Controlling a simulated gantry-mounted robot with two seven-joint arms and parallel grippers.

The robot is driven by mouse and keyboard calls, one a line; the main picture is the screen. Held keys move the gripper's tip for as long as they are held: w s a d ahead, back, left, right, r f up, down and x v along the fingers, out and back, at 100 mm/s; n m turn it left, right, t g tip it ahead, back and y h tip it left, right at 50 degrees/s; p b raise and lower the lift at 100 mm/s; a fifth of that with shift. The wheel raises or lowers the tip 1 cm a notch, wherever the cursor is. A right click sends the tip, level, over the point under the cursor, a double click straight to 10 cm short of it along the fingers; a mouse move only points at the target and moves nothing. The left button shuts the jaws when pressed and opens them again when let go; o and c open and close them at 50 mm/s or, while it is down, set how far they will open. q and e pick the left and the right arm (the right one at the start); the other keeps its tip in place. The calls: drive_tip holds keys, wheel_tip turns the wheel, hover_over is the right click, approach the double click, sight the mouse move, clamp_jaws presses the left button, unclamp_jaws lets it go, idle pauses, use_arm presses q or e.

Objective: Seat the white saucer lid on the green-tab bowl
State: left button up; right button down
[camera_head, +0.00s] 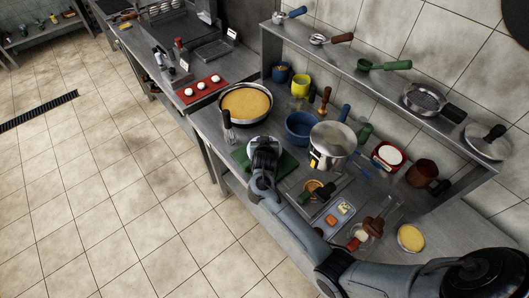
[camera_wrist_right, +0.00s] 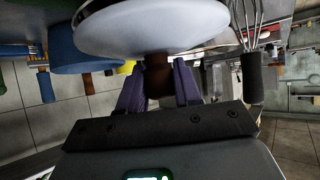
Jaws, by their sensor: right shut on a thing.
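The white saucer lid (camera_wrist_right: 155,28) fills the top of the right wrist view. Its brown knob (camera_wrist_right: 158,76) sits between the purple fingers of my right gripper (camera_wrist_right: 158,92), which is shut on it. In the head view my right gripper (camera_head: 265,150) is over the green board (camera_head: 287,166) near the counter's front edge; the lid is hard to tell from the gripper there. I cannot make out a green tab on any bowl. A blue bowl (camera_head: 299,127) stands behind and right of the gripper. My left gripper is not in view.
A wide pan with yellow filling (camera_head: 245,103) and a whisk (camera_head: 227,122) are close left of the gripper. A loaded shelf (camera_head: 400,90) runs behind.

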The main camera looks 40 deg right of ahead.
drive_tip(key=shift+f, duration=0.35)
drive_tip(key=c, duration=0.7)
unclamp_jaws()
drive_tip(key=p+v, duration=0.2)
drive_tip(key=v, duration=0.8)
drive_tip(key=shift+s+a+r, duration=0.2)
drive_tip(key=shift+s+r, duration=0.05)
